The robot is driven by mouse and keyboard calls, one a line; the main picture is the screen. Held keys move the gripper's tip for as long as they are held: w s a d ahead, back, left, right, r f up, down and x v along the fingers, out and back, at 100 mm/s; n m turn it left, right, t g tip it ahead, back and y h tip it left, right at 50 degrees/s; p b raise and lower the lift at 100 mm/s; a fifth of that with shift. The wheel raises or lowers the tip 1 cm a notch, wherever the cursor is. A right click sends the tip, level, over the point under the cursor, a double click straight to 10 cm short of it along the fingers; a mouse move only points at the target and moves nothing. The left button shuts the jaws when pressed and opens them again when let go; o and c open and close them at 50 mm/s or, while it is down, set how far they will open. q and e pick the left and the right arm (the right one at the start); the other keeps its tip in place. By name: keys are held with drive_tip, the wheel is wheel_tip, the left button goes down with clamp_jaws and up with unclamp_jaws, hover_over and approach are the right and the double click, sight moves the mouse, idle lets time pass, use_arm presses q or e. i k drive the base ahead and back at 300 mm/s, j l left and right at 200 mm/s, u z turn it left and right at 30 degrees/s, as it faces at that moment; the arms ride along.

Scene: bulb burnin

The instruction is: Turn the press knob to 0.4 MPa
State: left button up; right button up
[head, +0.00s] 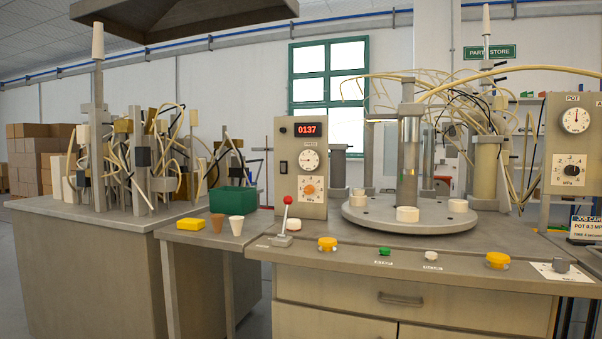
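A grey control box stands left of the turntable, with a red display (308,130) reading 0137. Below the display is a round white gauge (310,160) under a small label that looks like PRESS. Under the gauge is an orange knob (309,189) on a white scale plate; its setting is too small to read. At the right edge, another box has a gauge (575,120) labelled POT and a black knob (571,170) on a plate marked MPa. Neither of my grippers is in view.
A red-topped lever (286,218) stands in front of the left box. Yellow buttons (327,244), a green button (384,252) and a grey knob (561,265) line the bench front. The round turntable (375,220) holds white pieces. A job card (585,227) is at right.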

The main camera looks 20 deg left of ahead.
sight(309, 189)
drive_tip(key=i+j, duration=0.15)
drive_tip(key=j, duration=0.25)
drive_tip(key=i+j, duration=0.2)
drive_tip(key=j, duration=0.2)
drive_tip(key=i+j, duration=0.15)
drive_tip(key=j, duration=0.25)
drive_tip(key=i+j+u, duration=0.1)
drive_tip(key=j, duration=0.3)
drive_tip(key=i+j, duration=0.25)
drive_tip(key=j, duration=0.15)
